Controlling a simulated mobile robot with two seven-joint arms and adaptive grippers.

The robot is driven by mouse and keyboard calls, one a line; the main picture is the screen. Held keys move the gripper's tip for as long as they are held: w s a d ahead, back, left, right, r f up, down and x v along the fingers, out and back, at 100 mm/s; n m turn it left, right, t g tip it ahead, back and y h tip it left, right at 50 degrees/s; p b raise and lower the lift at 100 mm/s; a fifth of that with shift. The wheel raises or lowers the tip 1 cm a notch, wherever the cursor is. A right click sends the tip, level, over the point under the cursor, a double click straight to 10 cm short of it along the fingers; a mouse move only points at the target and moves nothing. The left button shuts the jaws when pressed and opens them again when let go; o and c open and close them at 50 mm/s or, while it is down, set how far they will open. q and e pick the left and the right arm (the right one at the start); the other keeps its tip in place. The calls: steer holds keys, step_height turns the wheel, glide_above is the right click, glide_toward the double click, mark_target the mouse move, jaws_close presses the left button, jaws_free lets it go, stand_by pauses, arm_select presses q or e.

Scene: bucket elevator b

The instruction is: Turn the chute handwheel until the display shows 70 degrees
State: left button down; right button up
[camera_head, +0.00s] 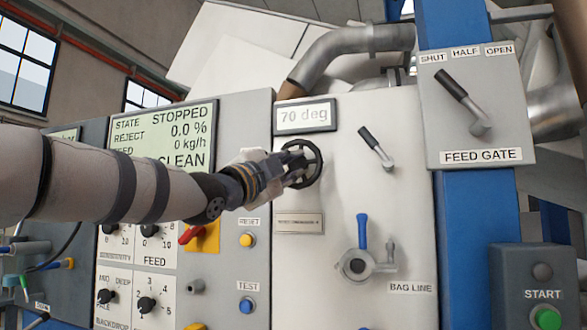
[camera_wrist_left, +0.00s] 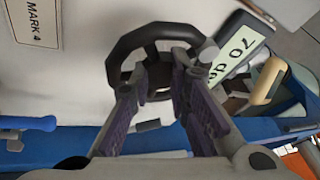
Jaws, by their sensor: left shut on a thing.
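The black chute handwheel (camera_head: 313,163) is on the pale panel in the head view. The display (camera_head: 305,116) above it reads 70 deg. My left gripper (camera_head: 292,168) comes in from the left and is shut on the handwheel's rim. In the left wrist view the two fingers (camera_wrist_left: 160,85) reach onto the near part of the handwheel (camera_wrist_left: 122,50). The display (camera_wrist_left: 238,55) shows tilted beside the wheel there. The exact contact is partly hidden by the fingers. My right gripper is in neither view.
A black-handled lever (camera_head: 377,147) and a blue-handled valve (camera_head: 362,240) stick out right of the wheel. The feed gate lever (camera_head: 463,100) is at upper right. Left of the wheel, the grey control panel carries a status screen (camera_head: 160,140), knobs and buttons, partly behind my arm.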

arm_select(q)
steer(key=m, duration=0.1)
steer(key=m+g, duration=0.1)
steer(key=m, duration=0.1)
steer(key=shift+a+r+m+h, duration=0.1)
steer(key=shift+r+m+h, duration=0.2)
steer(key=shift+h, duration=0.1)
steer(key=m+g, duration=0.1)
steer(key=m, duration=0.2)
steer(key=shift+r+g, duration=0.1)
steer(key=shift+g, duration=0.2)
steer(key=m+g, duration=0.1)
steer(key=m, duration=0.2)
steer(key=shift+m+g+y, duration=0.3)
steer(key=shift+r+m+g+y, duration=0.1)
steer(key=shift+m+g+y, duration=0.25)
steer(key=shift+m, duration=0.75)
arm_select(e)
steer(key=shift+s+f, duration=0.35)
arm_select(q)
steer(key=c, duration=1.8)
jaws_free()
